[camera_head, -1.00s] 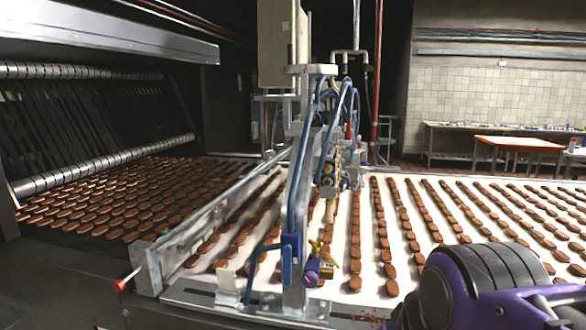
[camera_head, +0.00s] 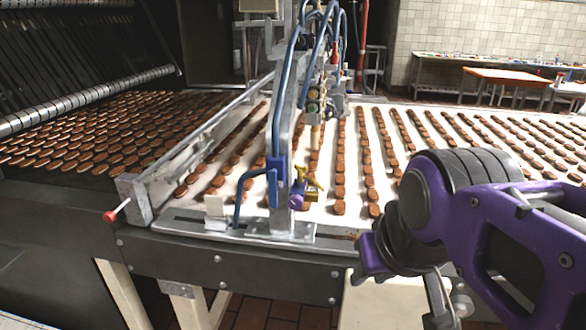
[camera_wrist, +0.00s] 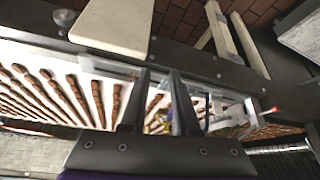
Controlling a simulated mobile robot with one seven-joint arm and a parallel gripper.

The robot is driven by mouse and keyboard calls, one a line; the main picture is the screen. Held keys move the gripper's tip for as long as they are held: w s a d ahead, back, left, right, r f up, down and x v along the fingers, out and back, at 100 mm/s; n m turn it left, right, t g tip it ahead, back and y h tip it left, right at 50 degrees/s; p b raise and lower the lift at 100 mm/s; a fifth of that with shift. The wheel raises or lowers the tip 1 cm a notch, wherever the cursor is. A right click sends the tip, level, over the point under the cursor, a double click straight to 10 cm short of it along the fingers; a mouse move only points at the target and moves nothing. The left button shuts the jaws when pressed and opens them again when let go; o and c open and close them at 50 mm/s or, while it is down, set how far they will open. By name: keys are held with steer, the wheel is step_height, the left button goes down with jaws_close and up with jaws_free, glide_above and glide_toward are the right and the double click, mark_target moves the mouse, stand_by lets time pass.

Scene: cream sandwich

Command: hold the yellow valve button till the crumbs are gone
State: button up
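The yellow valve button (camera_head: 313,186) is on a small valve low on the metal upright of the machine, beside a purple knob (camera_head: 296,195). In the wrist view a small yellow patch (camera_wrist: 160,121) shows between and beyond my fingers, partly hidden; I cannot tell for sure that it is the button. My gripper (camera_wrist: 160,72) is open and empty, with a gap between its two dark fingers. In the head view my purple arm is at the right, apart from the valve, and the fingers are not clear.
Rows of brown biscuits lie on the white conveyor (camera_head: 385,160) behind the valve. A metal base plate (camera_head: 190,222) and dark side beam (camera_head: 235,262) run along the front. Blue hoses (camera_head: 279,110) hang above. A red-tipped lever (camera_head: 112,214) sticks out left.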

jaws_close()
stand_by(1.4)
